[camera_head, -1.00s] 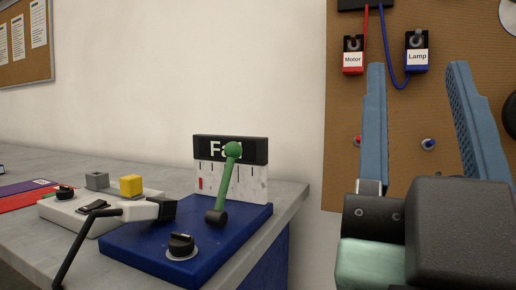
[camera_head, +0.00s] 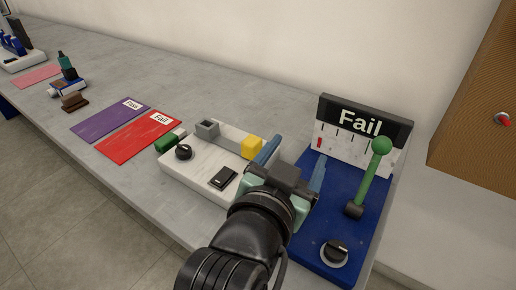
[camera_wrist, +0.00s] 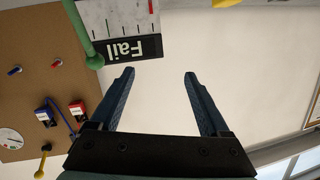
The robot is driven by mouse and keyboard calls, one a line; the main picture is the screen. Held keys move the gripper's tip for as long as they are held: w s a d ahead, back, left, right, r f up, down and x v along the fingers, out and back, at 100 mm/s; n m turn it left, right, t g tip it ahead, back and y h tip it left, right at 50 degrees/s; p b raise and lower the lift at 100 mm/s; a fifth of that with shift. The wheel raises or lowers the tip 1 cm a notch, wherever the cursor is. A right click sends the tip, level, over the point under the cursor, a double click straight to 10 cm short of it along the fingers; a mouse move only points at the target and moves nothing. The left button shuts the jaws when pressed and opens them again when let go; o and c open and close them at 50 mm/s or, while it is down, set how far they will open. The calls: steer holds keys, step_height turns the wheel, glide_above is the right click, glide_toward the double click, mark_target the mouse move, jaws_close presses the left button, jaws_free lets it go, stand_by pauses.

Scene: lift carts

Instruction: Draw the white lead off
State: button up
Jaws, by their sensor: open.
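I cannot make out a white lead for certain in the current views. The white unit (camera_head: 205,190) on the bench carries a grey block (camera_head: 207,129), a yellow block (camera_head: 252,147), a black knob (camera_head: 183,152) and a black switch (camera_head: 223,178). A green block (camera_head: 166,143) with a pale end sits at its left edge. My gripper (camera_head: 293,160) is open and empty, above the gap between the white unit and the blue tester (camera_head: 312,235); my wrist hides the unit's near right part. The wrist view shows the gripper's fingers (camera_wrist: 160,72) apart, with nothing between them.
The blue tester has a Fail display (camera_head: 360,122), a green-knobbed lever (camera_head: 381,146) and a dial (camera_head: 334,254). Purple and red mats (camera_head: 137,140) lie to the left.

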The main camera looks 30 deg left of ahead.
steer(key=s+g+p, duration=0.1)
steer(key=p, duration=0.1)
steer(key=s+a+g+p, duration=0.1)
steer(key=s+p, duration=0.1)
steer(key=p, duration=0.1)
steer(key=s+a+g+h+p, duration=0.1)
steer(key=s+p, duration=0.1)
steer(key=p, duration=0.1)
steer(key=shift+a+f+g, duration=0.1)
steer(key=shift+f+g, duration=0.05)
steer(key=shift+g, duration=0.15)
steer(key=s+d+f+g+h+p, duration=0.1)
steer(key=s+g+h+p, duration=0.15)
steer(key=s+p, duration=0.4)
steer(key=shift+y, duration=0.35)
steer(key=p+x, duration=0.1)
steer(key=x, duration=1.2)
steer(key=shift+w+d+f+p, duration=0.15)
steer(key=shift+f+p, duration=0.25)
jaws_close()
